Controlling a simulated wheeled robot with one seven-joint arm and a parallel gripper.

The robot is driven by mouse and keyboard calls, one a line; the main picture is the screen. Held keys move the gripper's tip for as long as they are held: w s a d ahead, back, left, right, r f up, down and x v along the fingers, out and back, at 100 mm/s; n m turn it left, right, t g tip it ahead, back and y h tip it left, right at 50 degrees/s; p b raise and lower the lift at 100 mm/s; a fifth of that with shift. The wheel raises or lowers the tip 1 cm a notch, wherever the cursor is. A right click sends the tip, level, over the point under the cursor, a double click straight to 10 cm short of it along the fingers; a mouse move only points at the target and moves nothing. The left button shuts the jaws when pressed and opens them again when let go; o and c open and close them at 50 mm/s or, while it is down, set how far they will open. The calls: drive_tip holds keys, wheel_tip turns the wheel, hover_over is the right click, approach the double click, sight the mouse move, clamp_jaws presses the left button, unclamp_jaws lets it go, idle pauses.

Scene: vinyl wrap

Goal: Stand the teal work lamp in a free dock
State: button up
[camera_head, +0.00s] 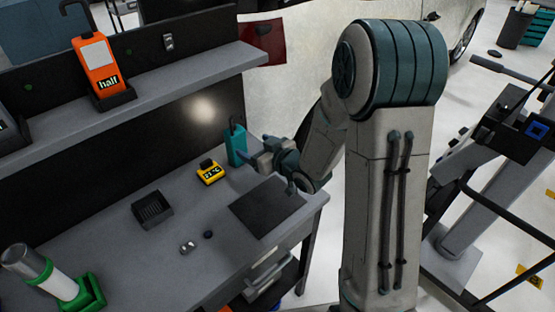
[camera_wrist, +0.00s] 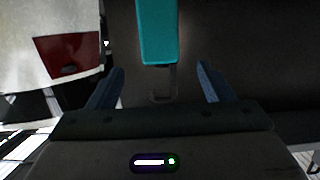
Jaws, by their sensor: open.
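The teal work lamp (camera_head: 236,146) stands upright on the bench against the black back panel, with a dark hook on top. My gripper (camera_head: 252,154) is just right of it, fingers pointing at it. In the wrist view the teal lamp (camera_wrist: 158,32) shows upside down between my two open fingers (camera_wrist: 162,82), near the top of the picture. I cannot tell if they touch it. On the shelf an orange lamp (camera_head: 97,62) marked "half" sits in a black dock (camera_head: 118,101). Another dock (camera_head: 12,141) at the left edge is cut off and holds a dark item.
A yellow meter (camera_head: 210,173) stands close to the lamp. A black tray (camera_head: 153,209), a dark mat (camera_head: 267,208) and small metal parts (camera_head: 188,247) lie on the grey bench (camera_head: 110,265). The shelf (camera_head: 190,76) overhangs the bench's back.

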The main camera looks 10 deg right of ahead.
drive_tip(key=s+d+r+m+g+h, duration=0.3)
drive_tip(key=s+d+r+m+h, duration=0.15)
drive_tip(key=s+d+h, duration=0.5)
drive_tip(key=s+d+r+m+g, duration=0.1)
drive_tip(key=s+d+r+g, duration=0.2)
drive_tip(key=s, duration=0.4)
drive_tip(key=shift+d, duration=0.2)
drive_tip(key=s+g, duration=0.1)
drive_tip(key=s, duration=0.2)
drive_tip(key=s+r+m+g+y, duration=0.1)
drive_tip(key=s, duration=0.2)
drive_tip(key=s+a+g, duration=0.1)
drive_tip(key=s, duration=0.2)
drive_tip(key=shift+s+r, duration=0.15)
drive_tip(key=shift+c, duration=0.8)
drive_tip(key=shift+s+m, duration=0.25)
drive_tip(key=shift+s, duration=0.1)
drive_tip(key=c, duration=0.7)
drive_tip(key=shift+a, duration=0.1)
